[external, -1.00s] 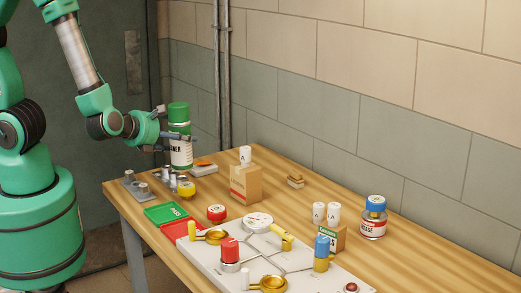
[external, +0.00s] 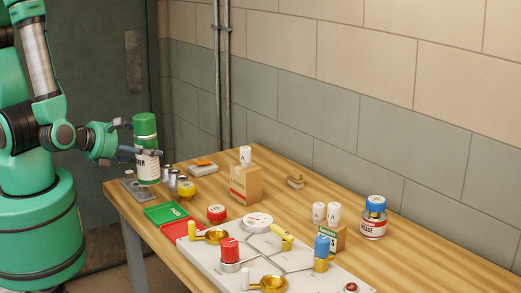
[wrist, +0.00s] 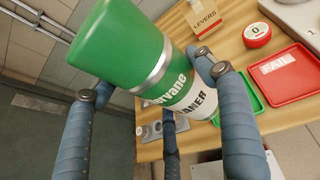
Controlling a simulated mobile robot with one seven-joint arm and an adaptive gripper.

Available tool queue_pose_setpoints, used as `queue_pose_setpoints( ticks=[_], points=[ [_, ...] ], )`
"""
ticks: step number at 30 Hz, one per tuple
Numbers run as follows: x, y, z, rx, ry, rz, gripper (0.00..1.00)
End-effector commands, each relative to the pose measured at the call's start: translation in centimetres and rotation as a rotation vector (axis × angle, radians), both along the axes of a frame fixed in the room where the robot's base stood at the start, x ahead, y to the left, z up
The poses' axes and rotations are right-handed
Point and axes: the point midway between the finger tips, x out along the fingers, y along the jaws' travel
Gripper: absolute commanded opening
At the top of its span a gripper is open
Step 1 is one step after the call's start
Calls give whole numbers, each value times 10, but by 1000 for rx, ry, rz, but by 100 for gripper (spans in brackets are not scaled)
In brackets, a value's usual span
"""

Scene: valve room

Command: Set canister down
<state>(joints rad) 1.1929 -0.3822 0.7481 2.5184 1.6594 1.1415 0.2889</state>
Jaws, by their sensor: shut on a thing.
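The canister (external: 146,160) has a green top and a white label with dark lettering. My gripper (external: 138,138) is shut on it, with fingers around its body, over the far left end of the table. The canister is nearly upright, leaning slightly. Its base overlaps the grey holed plate (external: 129,184) in the external view; I cannot tell whether it touches. In the wrist view the canister (wrist: 165,75) lies between my blue-grey fingers, and part of the plate (wrist: 152,130) shows below.
Small metal cylinders (external: 172,177) and a yellow-topped tin (external: 186,190) stand close right of the canister. A green tray (external: 165,213) and a red tray (external: 172,231) lie nearer. A cardboard box (external: 246,184) and a valve board (external: 212,258) are farther right.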

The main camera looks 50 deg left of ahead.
Motion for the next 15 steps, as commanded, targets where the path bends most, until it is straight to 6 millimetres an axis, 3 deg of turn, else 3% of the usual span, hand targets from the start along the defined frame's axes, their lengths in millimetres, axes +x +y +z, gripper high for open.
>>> queue_pose_setpoints(
  ticks=[11, 15],
  points=[
    [-17, 1, 2, 5, -4, -27, 29],
    [-17, 2, -15, 10, -3, -22, 29]
  ],
)
